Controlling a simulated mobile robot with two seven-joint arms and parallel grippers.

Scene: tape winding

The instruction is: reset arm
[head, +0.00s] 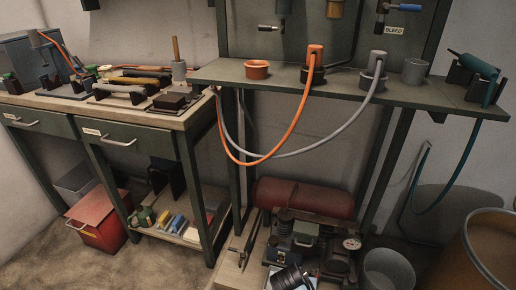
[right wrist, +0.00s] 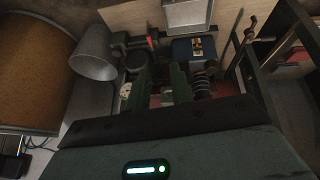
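In the right wrist view, my right gripper (right wrist: 161,76) reaches in from the bottom with two dark green fingers. The fingers stand apart with a gap between them, and nothing shows held. The view is dim. Below the fingers is dark machinery with a black coil (right wrist: 203,86). In the head view neither gripper shows, and my left gripper is in no frame.
In the head view, a workbench (head: 152,119) with tools stands left, and a shelf (head: 225,73) holds cups and hoses. An orange hose (head: 288,135) hangs below it. A compressor with a red tank (head: 305,197), a grey bucket (head: 389,270) and a barrel (head: 470,262) stand low.

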